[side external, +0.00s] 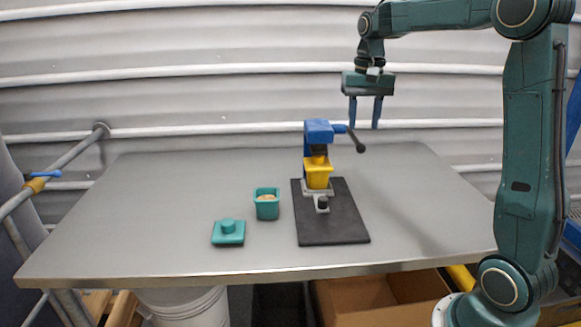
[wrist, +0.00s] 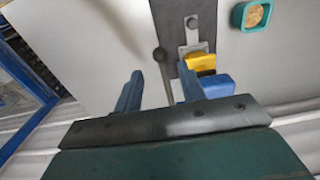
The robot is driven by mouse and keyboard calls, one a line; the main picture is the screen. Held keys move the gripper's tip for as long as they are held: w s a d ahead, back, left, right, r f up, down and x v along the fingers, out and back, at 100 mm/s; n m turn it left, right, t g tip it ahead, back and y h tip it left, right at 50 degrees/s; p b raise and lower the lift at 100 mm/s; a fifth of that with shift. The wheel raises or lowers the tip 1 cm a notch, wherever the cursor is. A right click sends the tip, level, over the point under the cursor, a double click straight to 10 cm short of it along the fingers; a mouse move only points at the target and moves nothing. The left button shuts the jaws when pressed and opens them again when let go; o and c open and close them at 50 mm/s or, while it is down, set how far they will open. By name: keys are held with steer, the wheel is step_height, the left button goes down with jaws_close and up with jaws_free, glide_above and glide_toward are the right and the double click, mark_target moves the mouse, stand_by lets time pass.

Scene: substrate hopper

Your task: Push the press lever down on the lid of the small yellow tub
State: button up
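The small yellow tub (side external: 319,176) stands under the blue press head (side external: 319,131) on a black base plate (side external: 333,226); it also shows in the wrist view (wrist: 202,63). Its lid is not clearly seen under the dark press part. The press lever (side external: 353,139) is a dark rod with a black knob, slanting down to the right from the head. My gripper (side external: 364,126) is open and empty, its two blue fingers pointing down above the lever knob, not touching it. In the wrist view the lever (wrist: 164,70) shows between the fingers.
An open teal tub (side external: 267,209) with tan contents stands left of the press; it also shows in the wrist view (wrist: 240,16). A teal lid (side external: 228,236) with a knob lies in front of it. The grey table (side external: 130,215) is clear at left and right.

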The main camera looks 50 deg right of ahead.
mark_target(361, 147)
steer(key=shift+f, duration=3.85)
steer(key=c, duration=0.6)
steer(key=shift+o, duration=0.2)
